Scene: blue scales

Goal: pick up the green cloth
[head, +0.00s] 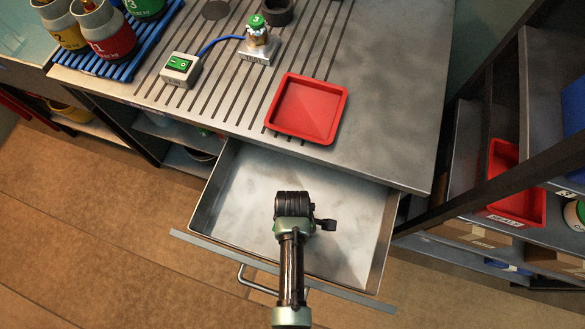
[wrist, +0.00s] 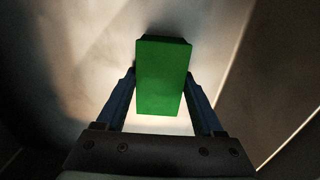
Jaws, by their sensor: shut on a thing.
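The green cloth (wrist: 162,78) shows in the wrist view as a flat-faced green block between my two fingers. My gripper (wrist: 162,98) is shut on it, with one finger against each side. In the head view my gripper (head: 292,195) is over the open metal drawer (head: 345,215), and the arm hides the cloth there. I cannot tell whether the cloth touches the drawer floor.
The drawer is pulled out below the metal worktop (head: 395,100). Shelves with a red bin (head: 518,195) stand at right.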

